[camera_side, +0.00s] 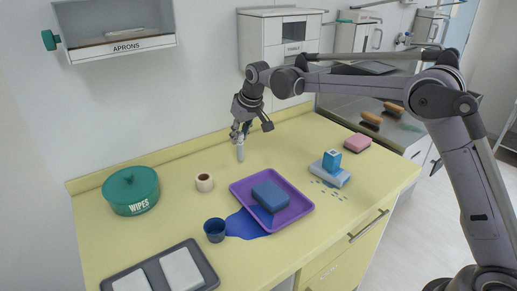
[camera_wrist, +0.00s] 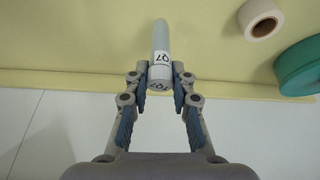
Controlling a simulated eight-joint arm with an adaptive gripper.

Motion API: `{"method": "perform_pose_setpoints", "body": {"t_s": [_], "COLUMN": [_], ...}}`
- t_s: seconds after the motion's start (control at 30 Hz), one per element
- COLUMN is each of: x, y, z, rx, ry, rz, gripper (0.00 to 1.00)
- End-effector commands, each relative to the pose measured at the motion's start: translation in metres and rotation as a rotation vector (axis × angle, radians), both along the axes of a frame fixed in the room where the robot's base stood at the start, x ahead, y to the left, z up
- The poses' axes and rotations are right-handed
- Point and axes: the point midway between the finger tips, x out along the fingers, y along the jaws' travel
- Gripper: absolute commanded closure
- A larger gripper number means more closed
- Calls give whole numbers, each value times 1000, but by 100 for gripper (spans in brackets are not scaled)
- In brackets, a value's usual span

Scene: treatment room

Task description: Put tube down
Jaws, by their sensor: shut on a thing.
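The tube (camera_side: 240,153) is pale grey-white and hangs roughly upright below my gripper (camera_side: 239,137), near the back of the yellow counter. Its lower end is at or just above the counter; I cannot tell whether it touches. In the wrist view, the tube (camera_wrist: 161,44) shows a "07" label and a capped end. My gripper (camera_wrist: 160,82) has its two blue-padded fingers closed on that capped end, one on each side.
A tape roll (camera_side: 204,182) and green wipes tub (camera_side: 131,190) stand to the left. A purple tray (camera_side: 299,208) with a blue block (camera_side: 269,195) lies in front, beside a blue spill (camera_side: 243,224) and dark blue cup (camera_side: 215,230). Counter around the tube is clear.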

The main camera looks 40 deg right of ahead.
Motion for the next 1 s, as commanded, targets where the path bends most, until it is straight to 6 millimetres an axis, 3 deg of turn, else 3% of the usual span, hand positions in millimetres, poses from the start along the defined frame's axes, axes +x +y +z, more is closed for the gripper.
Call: {"method": "perform_pose_setpoints", "body": {"t_s": [0.2,0.6,0.63,0.7,1.0], "x": [0,0,0,0,0], "y": [0,-1,-1,-1,-1], "z": [-24,-28,-28,-28,-27], "rx": [0,0,0,0,0], "ry": [0,0,0,0,0], "rz": [0,1,1,1,1], "gripper": [100,100,71,54,54]}}
